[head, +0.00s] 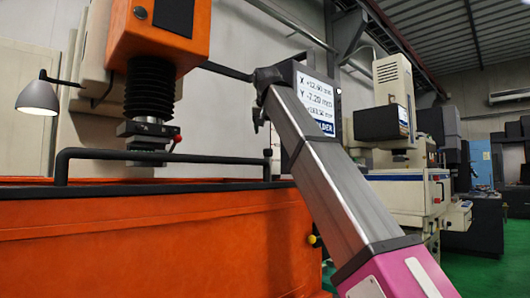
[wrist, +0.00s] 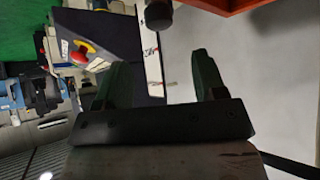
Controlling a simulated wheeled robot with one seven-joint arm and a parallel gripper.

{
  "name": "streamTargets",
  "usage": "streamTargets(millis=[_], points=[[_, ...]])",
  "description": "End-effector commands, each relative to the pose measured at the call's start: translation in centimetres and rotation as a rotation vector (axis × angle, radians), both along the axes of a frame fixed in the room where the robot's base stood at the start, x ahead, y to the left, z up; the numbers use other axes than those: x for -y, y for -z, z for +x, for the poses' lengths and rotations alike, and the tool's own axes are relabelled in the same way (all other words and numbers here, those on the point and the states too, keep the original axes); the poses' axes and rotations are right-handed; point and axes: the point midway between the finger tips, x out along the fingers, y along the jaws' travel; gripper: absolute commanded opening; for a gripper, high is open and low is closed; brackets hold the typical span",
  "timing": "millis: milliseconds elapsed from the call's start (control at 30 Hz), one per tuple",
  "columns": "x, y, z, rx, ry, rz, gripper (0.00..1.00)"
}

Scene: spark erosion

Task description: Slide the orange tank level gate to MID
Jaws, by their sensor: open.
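The orange tank (head: 150,240) fills the lower left of the head view, with a dark rim and a black rail (head: 165,154) above it. A small yellow knob (head: 315,240) shows at its right end, partly beside my arm. I cannot tell whether it belongs to the level gate. No gate scale or MID mark is readable. My gripper (wrist: 163,75) shows in the wrist view with two green fingers spread apart and nothing between them. An orange-red edge (wrist: 220,8) lies at the top right there, beyond the fingers. In the head view my gripper is not clearly visible.
An orange machine head (head: 158,35) with a black bellows hangs over the tank. A readout screen (head: 318,95) stands behind my arm. A lamp (head: 38,97) is at the left. The wrist view shows a red emergency button (wrist: 83,52) and a dark round end (wrist: 158,15).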

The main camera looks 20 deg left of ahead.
Motion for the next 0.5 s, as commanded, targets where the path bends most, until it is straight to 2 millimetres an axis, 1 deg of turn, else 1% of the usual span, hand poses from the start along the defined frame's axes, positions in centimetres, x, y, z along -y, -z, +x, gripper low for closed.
streamTargets(millis=[300, 500], points=[[-1.1, 3.9, 3.6, -0.003, 0.000, -0.001, 0.64], [-1.7, 6.0, 5.7, -0.002, 0.001, -0.001, 0.64]])
